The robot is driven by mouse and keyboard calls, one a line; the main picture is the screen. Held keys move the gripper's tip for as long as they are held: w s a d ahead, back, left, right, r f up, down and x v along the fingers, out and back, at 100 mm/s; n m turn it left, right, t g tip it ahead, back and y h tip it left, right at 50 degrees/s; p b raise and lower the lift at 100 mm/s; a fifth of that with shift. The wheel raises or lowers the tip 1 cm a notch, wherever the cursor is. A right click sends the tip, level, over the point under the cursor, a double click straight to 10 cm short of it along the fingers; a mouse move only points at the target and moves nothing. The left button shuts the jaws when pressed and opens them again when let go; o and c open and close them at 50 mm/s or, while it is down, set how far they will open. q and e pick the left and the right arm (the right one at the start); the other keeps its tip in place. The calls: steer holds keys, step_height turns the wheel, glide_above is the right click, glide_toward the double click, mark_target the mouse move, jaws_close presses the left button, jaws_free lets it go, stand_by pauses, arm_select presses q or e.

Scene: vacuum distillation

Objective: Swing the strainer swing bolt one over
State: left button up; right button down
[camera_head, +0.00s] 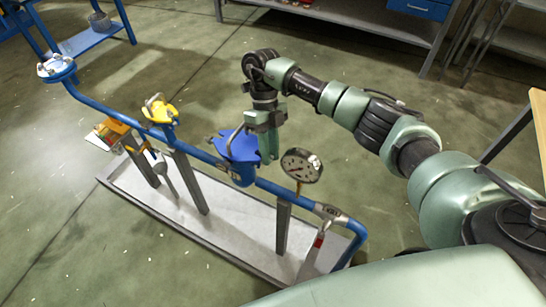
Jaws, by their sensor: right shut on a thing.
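The strainer (238,150) is the blue fitting on the blue pipe run, with a flat blue top and a curved metal bar (235,137) standing on it. My right gripper (267,147) comes down from above at the right edge of the strainer's top. It is shut on a small part there, which looks to be the swing bolt; the fingers hide most of it. I cannot tell the bolt's exact tilt. My left gripper is not in view.
A round pressure gauge (301,166) stands on the pipe just right of the gripper. A yellow-topped valve (158,109) and a blue-and-white fitting (57,67) lie further left. A grey tray (232,232) is below the pipe.

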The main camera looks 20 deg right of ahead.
steer(key=shift+w, duration=0.1)
steer(key=c, duration=1.5)
jaws_free()
steer(key=shift+c, duration=0.2)
steer(key=shift+r, duration=0.1)
steer(key=v, duration=0.7)
steer(key=shift+w+r+p, duration=0.25)
steer(key=shift+w+p, duration=0.05)
